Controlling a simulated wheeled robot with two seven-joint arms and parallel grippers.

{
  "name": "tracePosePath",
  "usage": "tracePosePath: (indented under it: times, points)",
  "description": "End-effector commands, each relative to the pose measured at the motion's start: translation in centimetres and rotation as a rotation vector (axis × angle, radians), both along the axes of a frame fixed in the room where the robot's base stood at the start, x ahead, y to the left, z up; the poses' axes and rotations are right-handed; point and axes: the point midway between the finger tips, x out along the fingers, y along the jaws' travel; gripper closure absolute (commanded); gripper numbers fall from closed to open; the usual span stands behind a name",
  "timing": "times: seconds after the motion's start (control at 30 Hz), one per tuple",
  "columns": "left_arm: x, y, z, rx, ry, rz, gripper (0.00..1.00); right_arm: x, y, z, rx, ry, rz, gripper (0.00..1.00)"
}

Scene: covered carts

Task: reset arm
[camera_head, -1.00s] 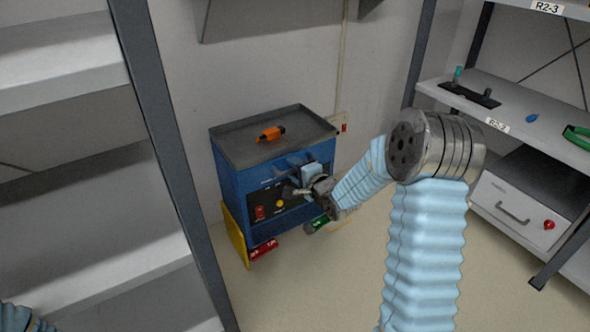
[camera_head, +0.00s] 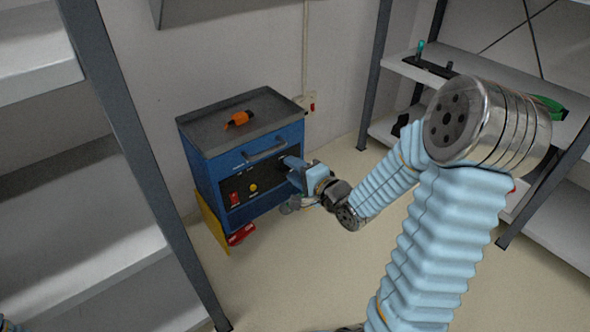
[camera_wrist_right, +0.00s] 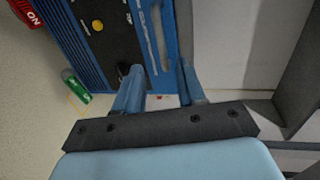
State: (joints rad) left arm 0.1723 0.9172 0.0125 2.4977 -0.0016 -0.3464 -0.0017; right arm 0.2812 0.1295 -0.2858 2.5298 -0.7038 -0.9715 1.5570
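My right arm comes in from the right in the head view. Its gripper (camera_head: 287,164) is in front of the right side of the blue cart's (camera_head: 225,176) black panel. In the right wrist view the two blue fingers (camera_wrist_right: 160,80) are apart, with nothing seen held between them. The cart's blue front edge (camera_wrist_right: 171,30) and panel lie beyond the fingertips; I cannot tell whether they touch. My left gripper is not in view.
An orange tool (camera_head: 238,119) lies on the cart's grey top (camera_head: 215,137). The panel has a red switch (camera_head: 234,198) and a yellow button (camera_head: 253,188). Shelving stands at left (camera_head: 150,180) and right (camera_head: 480,60).

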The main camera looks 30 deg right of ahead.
Motion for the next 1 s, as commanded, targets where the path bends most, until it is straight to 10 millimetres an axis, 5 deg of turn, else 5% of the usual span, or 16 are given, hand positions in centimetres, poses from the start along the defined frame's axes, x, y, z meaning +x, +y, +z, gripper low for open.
tracePosePath:
  times: [0.53,0.67,0.77,0.9,1.0]
  points:
    - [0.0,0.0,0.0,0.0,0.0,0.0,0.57,0.2,0.5,-1.3,-0.031,0.035,0.013,0.61]
    - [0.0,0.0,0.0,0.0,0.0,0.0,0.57,0.5,2.8,-6.5,-0.159,0.175,0.078,0.61]
    - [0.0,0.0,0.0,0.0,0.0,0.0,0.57,-0.3,6.0,-12.7,-0.31,0.341,0.201,0.61]
    - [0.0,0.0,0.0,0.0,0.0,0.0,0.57,-3.7,11.2,-20.8,-0.507,0.556,0.457,0.61]
    - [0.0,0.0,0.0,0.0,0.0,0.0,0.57,-7.1,14.6,-25.0,-0.605,0.665,0.663,0.61]
